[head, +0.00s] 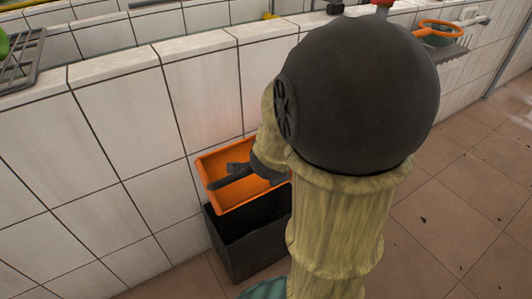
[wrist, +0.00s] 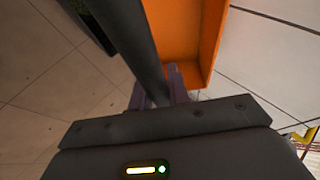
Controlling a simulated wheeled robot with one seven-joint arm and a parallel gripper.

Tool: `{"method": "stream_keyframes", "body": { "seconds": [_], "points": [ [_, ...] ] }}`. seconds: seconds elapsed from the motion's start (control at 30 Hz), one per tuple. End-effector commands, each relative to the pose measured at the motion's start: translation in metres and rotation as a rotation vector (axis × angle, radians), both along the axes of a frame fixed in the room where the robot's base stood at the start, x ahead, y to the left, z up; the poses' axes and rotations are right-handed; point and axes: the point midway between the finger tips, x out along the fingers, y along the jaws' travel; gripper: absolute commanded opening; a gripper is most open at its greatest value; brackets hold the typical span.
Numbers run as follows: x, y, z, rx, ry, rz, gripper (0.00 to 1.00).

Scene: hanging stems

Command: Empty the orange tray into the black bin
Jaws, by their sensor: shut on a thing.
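The orange tray (head: 218,199) is in the air just above the black bin (head: 250,248), beside the tiled wall. Its inside faces the head camera; the exact tilt is hard to judge. My gripper (head: 238,172) is at the tray, with dark parts across its inside. My gripper appears shut on the tray. I see no loose contents in the visible part of the tray. The bin stands upright on the floor, its inside dark.
A white tiled wall (head: 110,130) with a ledge runs close behind the tray and bin. A dark rack (head: 22,60) lies on the ledge at left. An orange ring-shaped thing (head: 440,27) is at upper right.

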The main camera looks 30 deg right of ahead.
Motion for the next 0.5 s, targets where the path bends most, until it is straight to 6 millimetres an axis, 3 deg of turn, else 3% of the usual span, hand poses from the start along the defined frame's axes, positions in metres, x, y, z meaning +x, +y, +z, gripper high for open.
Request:
{"method": "stream_keyframes", "body": {
  "seconds": [0.5],
  "points": [
    [-0.001,-0.0066,0.0026,-0.003,0.003,-0.015,0.0]
  ]
}}
